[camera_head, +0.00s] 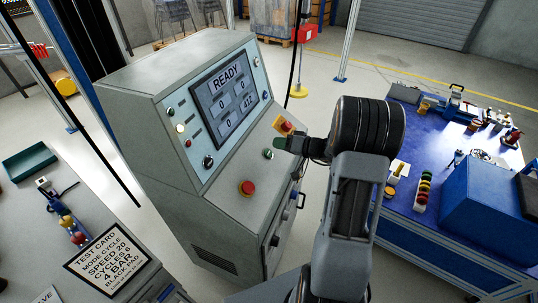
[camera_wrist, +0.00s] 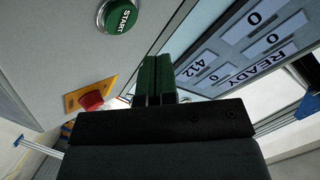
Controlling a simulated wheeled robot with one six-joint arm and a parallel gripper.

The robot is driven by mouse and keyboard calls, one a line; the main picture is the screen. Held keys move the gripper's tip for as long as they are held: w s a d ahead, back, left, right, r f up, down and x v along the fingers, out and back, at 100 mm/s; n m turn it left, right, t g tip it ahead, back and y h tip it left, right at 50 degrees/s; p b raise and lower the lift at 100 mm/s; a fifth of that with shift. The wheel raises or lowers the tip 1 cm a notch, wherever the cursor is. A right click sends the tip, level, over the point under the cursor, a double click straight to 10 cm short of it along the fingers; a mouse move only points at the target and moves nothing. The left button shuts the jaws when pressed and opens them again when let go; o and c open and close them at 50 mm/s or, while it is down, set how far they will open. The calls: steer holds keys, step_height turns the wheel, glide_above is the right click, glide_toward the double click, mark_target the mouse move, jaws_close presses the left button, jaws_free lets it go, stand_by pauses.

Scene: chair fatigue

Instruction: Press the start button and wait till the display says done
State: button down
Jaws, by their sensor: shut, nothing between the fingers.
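The grey control cabinet (camera_head: 150,120) carries a display (camera_head: 230,95) that reads READY, with zeros and 412 below. The display also shows upside down in the wrist view (camera_wrist: 245,50). The green START button (camera_wrist: 118,15) is on the sloped panel and looks unobstructed in the wrist view; it also shows in the head view (camera_head: 268,153). My gripper (camera_head: 280,143) is shut and empty, close to the START button. Its closed fingers (camera_wrist: 157,70) appear apart from the button in the wrist view. Whether they touch the panel cannot be told.
A red button on a yellow plate (camera_head: 284,125) sits close to my gripper. Another red button (camera_head: 247,187) is lower on the panel. A bench with a test card (camera_head: 107,262) is at left, and a blue workbench (camera_head: 430,150) with tools and a blue box is at right.

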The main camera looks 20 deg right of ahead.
steer(key=shift+w+a+f+b, duration=0.25)
steer(key=shift+f+b, duration=0.25)
steer(key=shift+b, duration=0.05)
steer(key=shift+w+a+f+b, duration=0.2)
steer(key=shift+f+b, duration=0.3)
steer(key=shift+b, duration=0.05)
steer(key=shift+w+a+f+b, duration=0.15)
steer(key=shift+f+b, duration=0.2)
steer(key=shift+b, duration=0.5)
steer(key=shift+w+a+f+b, duration=0.15)
steer(key=shift+f+b, duration=0.2)
steer(key=shift+b, duration=0.5)
stand_by(1.9)
steer(key=shift+r, duration=0.1)
stand_by(0.4)
steer(key=shift+s+d+r, duration=0.3)
steer(key=shift+r, duration=0.3)
steer(key=r, duration=0.1)
steer(key=s+d+r, duration=0.2)
steer(key=r, duration=0.1)
steer(key=shift+r+p, duration=0.1)
steer(key=shift+p, duration=0.2)
stand_by(0.9)
